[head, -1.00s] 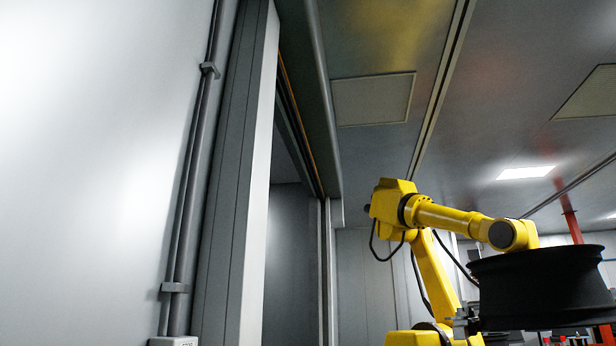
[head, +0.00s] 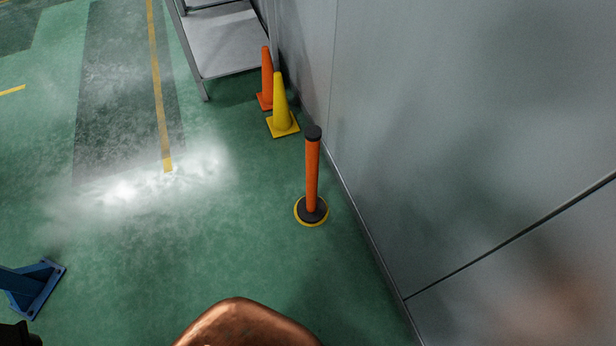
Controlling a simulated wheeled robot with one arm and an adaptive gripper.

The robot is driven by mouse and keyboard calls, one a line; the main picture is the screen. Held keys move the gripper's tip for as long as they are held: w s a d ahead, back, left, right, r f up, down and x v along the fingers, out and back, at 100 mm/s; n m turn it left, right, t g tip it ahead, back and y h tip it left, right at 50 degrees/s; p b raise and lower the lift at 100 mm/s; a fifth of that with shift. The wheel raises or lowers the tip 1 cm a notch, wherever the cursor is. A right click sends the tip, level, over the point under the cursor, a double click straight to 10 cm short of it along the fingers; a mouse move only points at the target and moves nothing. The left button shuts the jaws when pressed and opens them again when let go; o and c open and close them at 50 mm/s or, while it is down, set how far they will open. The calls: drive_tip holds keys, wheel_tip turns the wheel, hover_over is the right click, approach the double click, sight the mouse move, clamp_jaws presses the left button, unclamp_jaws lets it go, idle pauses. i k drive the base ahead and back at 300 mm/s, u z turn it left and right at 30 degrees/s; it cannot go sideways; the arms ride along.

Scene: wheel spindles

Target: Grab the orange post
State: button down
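The orange post (head: 312,178) stands upright on the green floor, close to the grey wall on its right. It has a black cap and a round black base with a yellow rim. Nothing touches it. My gripper is not in view.
A yellow cone (head: 281,104) and an orange cone (head: 266,80) stand behind the post along the wall (head: 430,130). A grey metal shelf (head: 235,50) is beyond them. A blue foot bracket (head: 36,287) is at the lower left. A copper-coloured rounded surface (head: 245,325) fills the bottom middle. The floor left of the post is clear.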

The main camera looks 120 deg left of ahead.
sight(311, 209)
drive_tip(key=u, duration=4.2)
drive_tip(key=k, duration=0.45)
drive_tip(key=u, duration=0.95)
drive_tip(key=k, duration=0.9)
drive_tip(key=u, duration=0.9)
drive_tip(key=i, duration=1.45)
drive_tip(key=z, duration=0.8)
drive_tip(key=i, duration=0.85)
drive_tip(key=z, duration=1.45)
drive_tip(key=i, duration=0.45)
drive_tip(key=z, duration=0.2)
